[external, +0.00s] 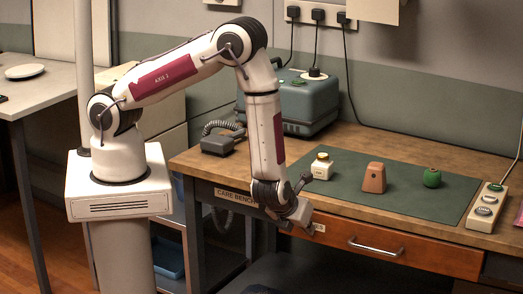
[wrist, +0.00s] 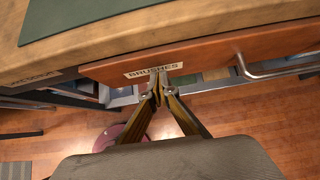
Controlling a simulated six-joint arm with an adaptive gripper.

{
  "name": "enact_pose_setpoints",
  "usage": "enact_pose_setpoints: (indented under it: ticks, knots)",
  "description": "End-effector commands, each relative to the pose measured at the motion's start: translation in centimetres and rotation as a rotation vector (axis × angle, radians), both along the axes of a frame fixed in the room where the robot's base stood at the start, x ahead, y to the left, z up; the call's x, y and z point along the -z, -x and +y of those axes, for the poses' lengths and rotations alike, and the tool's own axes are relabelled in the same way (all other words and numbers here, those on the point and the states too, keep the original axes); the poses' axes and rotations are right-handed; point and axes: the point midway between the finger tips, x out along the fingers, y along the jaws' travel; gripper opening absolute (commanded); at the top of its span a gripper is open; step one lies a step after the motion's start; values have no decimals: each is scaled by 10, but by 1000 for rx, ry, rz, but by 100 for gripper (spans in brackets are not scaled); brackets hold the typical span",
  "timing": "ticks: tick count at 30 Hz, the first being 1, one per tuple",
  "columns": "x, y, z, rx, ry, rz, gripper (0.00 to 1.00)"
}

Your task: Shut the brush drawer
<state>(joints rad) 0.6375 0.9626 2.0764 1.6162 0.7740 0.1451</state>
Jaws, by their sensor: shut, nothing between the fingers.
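The brush drawer (external: 400,252) is a reddish-brown wooden front under the right part of the bench, with a metal bar handle (external: 375,246). In the wrist view its front (wrist: 215,50) carries a white label reading BRUSHES (wrist: 153,71), with the handle (wrist: 270,70) to the right. My gripper (external: 313,231) is shut and empty at the drawer's left end. In the wrist view the fingertips (wrist: 162,80) meet just below the label; I cannot tell whether they touch the front.
On the bench's green mat (external: 340,186) stand a cream jar (external: 321,167), a brown wooden block (external: 373,178) and a green round object (external: 432,178). A grey-teal machine (external: 290,101) sits behind. A button strip (external: 486,206) lies at right. Open floor (wrist: 265,115) lies below.

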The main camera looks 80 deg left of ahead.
Motion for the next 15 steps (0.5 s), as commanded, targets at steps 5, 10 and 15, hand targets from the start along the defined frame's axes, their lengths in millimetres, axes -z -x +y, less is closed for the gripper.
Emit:
enact_pose_setpoints:
  ticks: [5, 10, 15]
  knots:
    - [0, -9, 9, -4, 0, 0, 0]
    - [0, -22, 23, -4, -1, -1, 0]
    - [0, -31, 31, -3, -1, -1, 0]
